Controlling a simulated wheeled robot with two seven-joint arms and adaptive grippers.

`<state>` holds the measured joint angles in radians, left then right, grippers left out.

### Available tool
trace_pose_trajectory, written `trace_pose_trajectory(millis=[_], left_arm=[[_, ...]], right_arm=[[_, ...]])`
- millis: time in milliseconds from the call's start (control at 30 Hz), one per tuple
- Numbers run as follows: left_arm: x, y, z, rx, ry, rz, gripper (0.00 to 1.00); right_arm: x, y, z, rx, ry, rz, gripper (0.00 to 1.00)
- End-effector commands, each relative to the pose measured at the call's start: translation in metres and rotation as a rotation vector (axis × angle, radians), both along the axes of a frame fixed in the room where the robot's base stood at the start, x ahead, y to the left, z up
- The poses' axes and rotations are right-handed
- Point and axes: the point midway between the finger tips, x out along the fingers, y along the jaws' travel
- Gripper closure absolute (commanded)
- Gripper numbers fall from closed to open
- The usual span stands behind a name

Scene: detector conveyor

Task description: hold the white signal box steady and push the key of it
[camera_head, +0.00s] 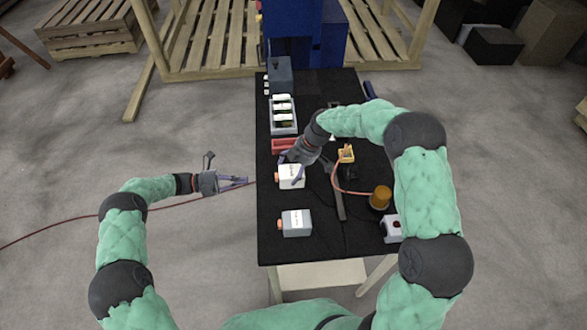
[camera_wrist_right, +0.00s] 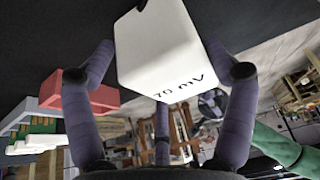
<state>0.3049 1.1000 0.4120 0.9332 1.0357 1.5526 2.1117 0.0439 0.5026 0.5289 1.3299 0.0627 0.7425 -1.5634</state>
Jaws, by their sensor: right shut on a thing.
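The white signal box (camera_head: 290,176) stands on the black table near its left edge, with an orange key (camera_head: 278,179) on its left side. My right gripper (camera_head: 291,168) reaches down from the upper right and is shut on this box. In the right wrist view the white box (camera_wrist_right: 160,55), with dark "70 mV" print, sits between the purple fingers; its key is hidden there. My left gripper (camera_head: 246,182) is off the table's left edge, pointing right at the box with a gap between. Its fingers look close together at the tips, but too small to judge.
A grey box (camera_head: 296,223) with an orange knob stands nearer on the table. A red tray (camera_head: 284,146) and a rack of white items (camera_head: 283,115) lie beyond. An amber lamp (camera_head: 381,197) and a red-button box (camera_head: 393,228) are at the right.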

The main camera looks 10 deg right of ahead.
Motion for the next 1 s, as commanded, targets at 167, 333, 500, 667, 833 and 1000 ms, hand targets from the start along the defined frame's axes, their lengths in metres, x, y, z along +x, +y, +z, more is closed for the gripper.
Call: trace_pose_trajectory(millis=[167, 333, 500, 667, 833, 1000], left_arm=[[0.0000, 0.0000, -0.0001, 0.000, 0.000, 0.000, 1.00], [0.0000, 0.0000, -0.0001, 0.000, 0.000, 0.000, 1.00], [0.0000, 0.0000, -0.0001, 0.000, 0.000, 0.000, 1.00], [0.0000, 0.0000, -0.0001, 0.000, 0.000, 0.000, 1.00], [0.0000, 0.0000, -0.0001, 0.000, 0.000, 0.000, 1.00], [0.0025, -0.0022, 0.0051, -0.014, 0.023, 0.042, 1.00]], right_arm=[[-0.0011, 0.0005, -0.0011, 0.000, 0.003, 0.000, 0.60], [-0.0012, 0.0005, -0.0012, 0.000, 0.003, 0.000, 0.60], [-0.0012, 0.0006, -0.0013, 0.000, 0.004, 0.001, 0.60], [-0.0013, 0.0006, -0.0014, 0.000, 0.004, 0.001, 0.60], [-0.0014, 0.0006, -0.0016, 0.000, 0.004, 0.001, 0.60], [-0.0015, 0.0006, -0.0016, 0.000, 0.004, 0.001, 0.60]])
